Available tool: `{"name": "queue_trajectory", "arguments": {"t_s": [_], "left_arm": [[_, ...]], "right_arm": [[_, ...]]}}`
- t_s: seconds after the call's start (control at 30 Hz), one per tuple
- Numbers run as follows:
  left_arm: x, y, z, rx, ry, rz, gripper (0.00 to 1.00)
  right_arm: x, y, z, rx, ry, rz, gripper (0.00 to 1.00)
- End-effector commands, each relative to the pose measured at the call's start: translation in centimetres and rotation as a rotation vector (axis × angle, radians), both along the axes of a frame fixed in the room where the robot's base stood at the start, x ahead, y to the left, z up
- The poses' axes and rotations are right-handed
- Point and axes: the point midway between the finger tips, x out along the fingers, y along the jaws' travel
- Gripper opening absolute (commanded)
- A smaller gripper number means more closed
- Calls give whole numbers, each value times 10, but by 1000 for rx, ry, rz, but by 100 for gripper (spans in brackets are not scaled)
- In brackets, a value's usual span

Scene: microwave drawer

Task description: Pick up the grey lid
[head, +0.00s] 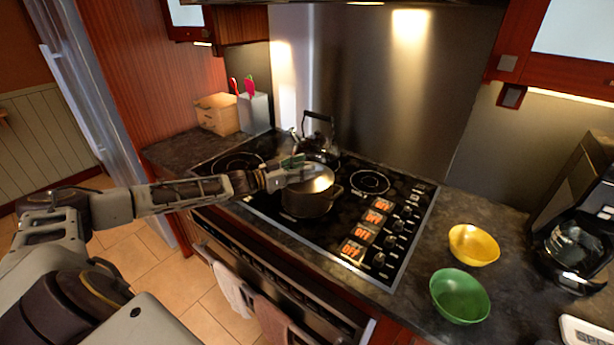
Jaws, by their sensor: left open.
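The grey lid (318,181) sits on top of a dark pot (307,203) on the black stove top. My left gripper (302,172) reaches in from the left and is at the lid's top, over its left part. It is open, and its fingers cover the lid's middle, so the lid's knob is hidden. I cannot tell whether the fingers touch the lid. My right gripper is not in view.
A kettle (317,137) stands just behind the pot. The stove top (354,206) has lit displays and knobs on its right. A yellow bowl (473,244), a green bowl (460,296) and a coffee maker (577,245) stand on the right counter.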

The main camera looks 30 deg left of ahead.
Motion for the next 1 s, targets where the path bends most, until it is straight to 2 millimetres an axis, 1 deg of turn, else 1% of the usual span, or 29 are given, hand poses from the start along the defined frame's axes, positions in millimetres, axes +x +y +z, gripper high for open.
{"name": "queue_trajectory", "arguments": {"t_s": [0.1, 0.23, 0.4, 0.87, 0.97, 1.0], "left_arm": [[6, -4, 2, -1, -3, -1, 51], [10, -6, 1, 1, -2, 0, 51], [14, -8, 1, 0, -1, -1, 51], [14, -9, 1, 0, -1, -1, 51], [14, -8, 1, 0, -1, -1, 41], [14, -9, 1, 0, -1, -1, 36]], "right_arm": [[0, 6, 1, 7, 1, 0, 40], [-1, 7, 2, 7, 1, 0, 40], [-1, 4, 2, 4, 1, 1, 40], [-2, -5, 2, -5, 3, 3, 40], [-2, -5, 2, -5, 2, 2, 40], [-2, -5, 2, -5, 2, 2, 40]]}}
